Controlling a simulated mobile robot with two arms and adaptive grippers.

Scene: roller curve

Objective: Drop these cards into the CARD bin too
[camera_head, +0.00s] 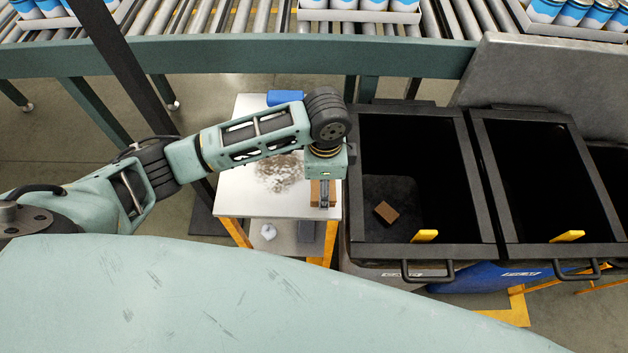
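My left gripper (324,200) points down at the right edge of a small white table (240,195). Brown card (314,194) shows right beside and partly behind its fingers. The fingers are small and partly hidden, so I cannot tell whether they grip the card or are open. The near-left black-rimmed bin (482,212) stands just right of the table. A brown piece of card (386,212) lies inside it, low in the left part. The label on this bin's front is too small to read surely. My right gripper is not in view.
A second black-rimmed bin (610,190) with a blue body stands to the right and looks dark inside. A blue item (285,97) sits at the table's back edge. A roller conveyor (250,55) with trays of blue-and-white cans runs across the back.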

